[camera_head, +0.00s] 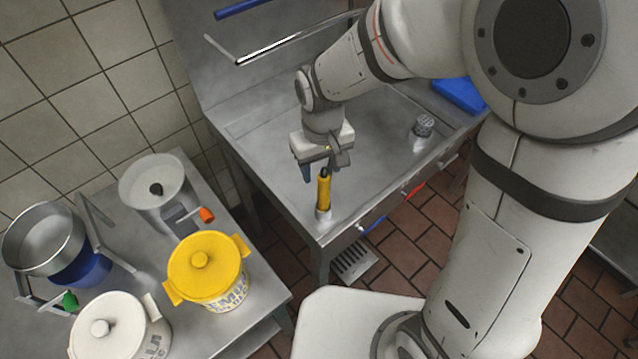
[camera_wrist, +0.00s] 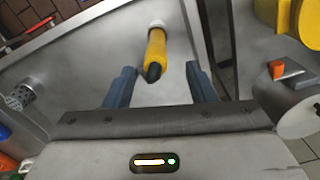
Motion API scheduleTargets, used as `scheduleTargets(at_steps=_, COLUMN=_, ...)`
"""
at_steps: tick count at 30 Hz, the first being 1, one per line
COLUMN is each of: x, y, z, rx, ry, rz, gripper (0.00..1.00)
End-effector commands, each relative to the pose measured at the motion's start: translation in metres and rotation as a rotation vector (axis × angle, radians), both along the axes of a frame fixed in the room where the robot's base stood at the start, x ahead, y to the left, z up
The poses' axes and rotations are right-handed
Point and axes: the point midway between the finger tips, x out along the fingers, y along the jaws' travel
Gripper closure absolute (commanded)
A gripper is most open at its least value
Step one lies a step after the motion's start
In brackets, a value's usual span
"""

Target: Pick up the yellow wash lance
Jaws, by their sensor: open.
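The yellow wash lance (camera_head: 324,192) stands at the near corner of the steel sink table (camera_head: 262,165), with a dark top end and a pale base. My gripper (camera_head: 318,168) is just above and behind it in the head view. In the wrist view the lance (camera_wrist: 155,55) shows between and beyond the two blue fingers of my gripper (camera_wrist: 160,85). The fingers are apart and nothing is between them that I can see touching. In the head view one finger is partly hidden by the gripper body.
A yellow lidded pot (camera_head: 205,270), a white lidded pot (camera_head: 118,335) and steel pans (camera_head: 45,238) stand on the left table. A perforated steel strainer (camera_head: 424,125) stands on the sink table at right. A steel spout (camera_head: 285,45) crosses behind my arm.

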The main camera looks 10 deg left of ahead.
Motion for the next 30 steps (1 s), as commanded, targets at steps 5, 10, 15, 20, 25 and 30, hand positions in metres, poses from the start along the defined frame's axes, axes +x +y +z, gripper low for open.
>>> scheduleTargets(at_steps=5, x=0.001, y=-0.002, z=-0.02, rx=-0.002, ry=0.002, rz=-0.003, gripper=0.49)
scheduleTargets(at_steps=10, x=0.003, y=-0.005, z=-0.043, rx=-0.003, ry=0.004, rz=-0.004, gripper=0.49)
scheduleTargets(at_steps=15, x=0.003, y=-0.005, z=-0.062, rx=-0.002, ry=0.002, rz=-0.004, gripper=0.49)
scheduleTargets(at_steps=20, x=0.004, y=-0.005, z=-0.064, rx=0.001, ry=-0.001, rz=-0.004, gripper=0.49)
scheduleTargets(at_steps=25, x=0.004, y=-0.005, z=-0.064, rx=0.001, ry=-0.001, rz=-0.005, gripper=0.54)
scheduleTargets(at_steps=30, x=0.004, y=-0.005, z=-0.064, rx=0.001, ry=-0.001, rz=-0.005, gripper=0.68)
